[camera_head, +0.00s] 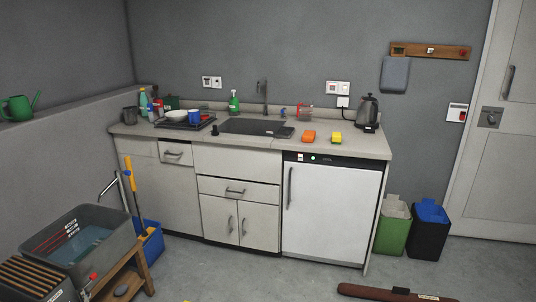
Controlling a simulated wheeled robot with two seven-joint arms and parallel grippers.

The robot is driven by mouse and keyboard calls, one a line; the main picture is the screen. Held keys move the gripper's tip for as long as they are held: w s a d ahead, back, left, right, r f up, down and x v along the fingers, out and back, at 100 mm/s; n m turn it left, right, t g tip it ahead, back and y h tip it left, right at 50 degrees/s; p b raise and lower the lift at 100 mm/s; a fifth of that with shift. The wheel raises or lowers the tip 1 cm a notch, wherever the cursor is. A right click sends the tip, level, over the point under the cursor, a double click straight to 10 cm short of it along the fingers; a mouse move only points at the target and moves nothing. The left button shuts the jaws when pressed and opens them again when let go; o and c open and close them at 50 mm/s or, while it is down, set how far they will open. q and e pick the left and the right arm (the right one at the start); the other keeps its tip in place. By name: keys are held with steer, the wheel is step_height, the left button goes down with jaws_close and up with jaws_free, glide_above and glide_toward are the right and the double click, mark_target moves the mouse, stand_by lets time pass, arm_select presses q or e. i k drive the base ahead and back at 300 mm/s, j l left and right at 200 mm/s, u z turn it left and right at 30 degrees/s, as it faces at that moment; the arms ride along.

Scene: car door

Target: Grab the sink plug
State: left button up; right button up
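A small black upright object (214,130) stands on the worktop near its front edge, just left of the sink. It may be the sink plug, but it is too small to be sure. The dark sink (250,127) is set into the worktop below a tall tap (264,97). The inside of the sink is hard to make out from here. Neither of my grippers is in view.
A grey water tub (75,240) stands at left.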

mark_target(216, 133)
steer(key=i+u, duration=0.2)
steer(key=i, duration=0.3)
steer(key=i+l+u, duration=0.2)
steer(key=i, duration=0.25)
steer(key=i+l+u, duration=0.2)
steer(key=i, duration=0.3)
steer(key=i+j+z, duration=0.45)
steer(key=i+j, duration=0.3)
steer(key=i, duration=0.25)
steer(key=i+j+z, duration=0.45)
steer(key=i+j, duration=0.45)
steer(key=j, duration=0.2)
